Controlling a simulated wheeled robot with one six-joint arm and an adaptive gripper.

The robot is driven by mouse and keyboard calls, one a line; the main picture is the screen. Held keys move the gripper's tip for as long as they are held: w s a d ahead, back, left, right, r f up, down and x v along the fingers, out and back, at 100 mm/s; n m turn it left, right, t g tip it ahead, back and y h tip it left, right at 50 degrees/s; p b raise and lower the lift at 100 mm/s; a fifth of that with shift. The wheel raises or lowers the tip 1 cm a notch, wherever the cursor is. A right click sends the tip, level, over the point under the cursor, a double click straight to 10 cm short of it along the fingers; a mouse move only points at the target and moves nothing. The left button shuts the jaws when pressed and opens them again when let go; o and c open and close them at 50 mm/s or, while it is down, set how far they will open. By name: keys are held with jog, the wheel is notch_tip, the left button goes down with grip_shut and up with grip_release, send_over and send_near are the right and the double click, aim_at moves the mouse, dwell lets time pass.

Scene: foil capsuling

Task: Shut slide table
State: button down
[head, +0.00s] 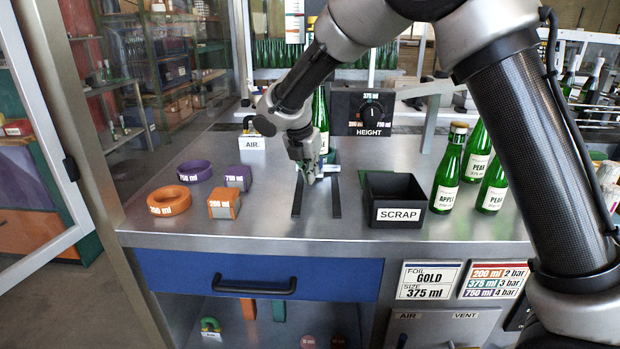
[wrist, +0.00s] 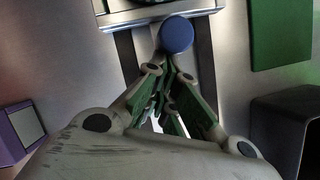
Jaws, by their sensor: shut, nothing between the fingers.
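The slide table shows in the wrist view as a silver plate (wrist: 125,18) at the top, with a round blue knob (wrist: 176,35) at its front. In the head view a small part of the plate (head: 331,168) shows beside my gripper, at the back of two dark rails (head: 336,198). My gripper (head: 311,180) is shut and empty, pointing down over the rails. In the wrist view its fingertips (wrist: 168,73) are close to the knob; I cannot tell whether they touch it. My wrist hides most of the table in the head view.
A black SCRAP bin (head: 392,190) stands right of the rails, with green bottles (head: 449,165) beyond it. Orange and purple 200 ml and 750 ml rings (head: 195,172) and blocks (head: 224,204) lie left. A HEIGHT dial (head: 373,113) is behind. The front rails are clear.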

jog(key=shift+w+r, duration=0.1)
jog(key=shift+w, duration=0.35)
jog(key=shift+w+r, duration=0.1)
